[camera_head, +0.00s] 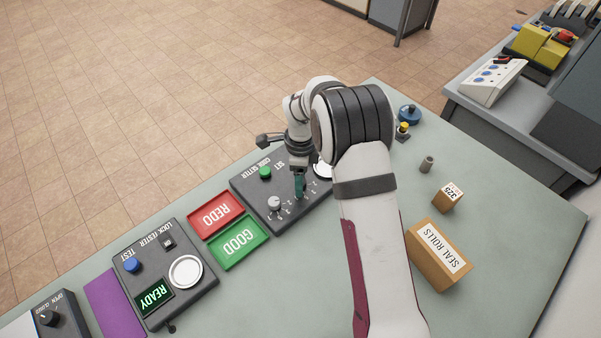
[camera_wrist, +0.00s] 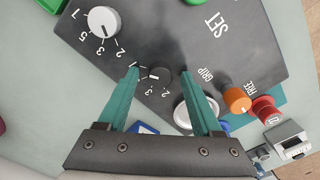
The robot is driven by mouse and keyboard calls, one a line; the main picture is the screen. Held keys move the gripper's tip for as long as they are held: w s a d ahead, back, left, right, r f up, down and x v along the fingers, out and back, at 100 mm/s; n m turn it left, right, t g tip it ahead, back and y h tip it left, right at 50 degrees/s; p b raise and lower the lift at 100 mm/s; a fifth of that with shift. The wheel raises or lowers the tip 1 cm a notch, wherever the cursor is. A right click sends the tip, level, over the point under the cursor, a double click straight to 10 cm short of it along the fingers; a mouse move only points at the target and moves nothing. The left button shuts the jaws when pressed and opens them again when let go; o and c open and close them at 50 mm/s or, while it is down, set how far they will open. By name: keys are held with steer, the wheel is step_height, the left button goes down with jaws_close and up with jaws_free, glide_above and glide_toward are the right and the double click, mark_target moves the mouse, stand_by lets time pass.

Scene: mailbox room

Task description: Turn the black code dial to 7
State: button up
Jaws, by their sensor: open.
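The code setter (camera_head: 247,187) is a dark box on the bench, also in the wrist view (camera_wrist: 240,62). Its small black dial (camera_wrist: 160,74) shows in the wrist view, with digits such as 2 and 3 around it. I cannot make out which digit it points to. My gripper (camera_wrist: 160,71) is open, one teal finger on each side of the black dial, with gaps between. In the head view my gripper (camera_head: 299,187) hides the black dial. A larger grey-white dial (camera_wrist: 103,21) with its own digits sits beside it, also in the head view (camera_head: 274,203).
An orange knob (camera_wrist: 237,100) and a red knob (camera_wrist: 264,109) lie right of my fingers. A green button (camera_head: 265,172) is on the box. Red REDO (camera_head: 215,213) and green GOOD (camera_head: 239,243) trays and the lock tester (camera_head: 207,282) stand left; a SEAL ROLLS box (camera_head: 437,255) stands right.

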step_height(320, 180, up, 16)
steer(key=shift+f, duration=0.15)
stand_by(0.3)
steer(key=s+d+r+n, duration=0.2)
steer(key=s+d+r, duration=0.1)
steer(key=s, duration=0.3)
steer(key=s+d+r+n, duration=0.3)
steer(key=s, duration=0.3)
steer(key=s+d+f+n+y, duration=0.1)
steer(key=s+d+f+n, duration=0.2)
steer(key=s+n, duration=0.5)
steer(key=s, duration=1.2)
steer(key=shift+s+d+f+y, duration=0.15)
steer(key=shift+s+y, duration=0.05)
steer(key=shift+y, duration=0.2)
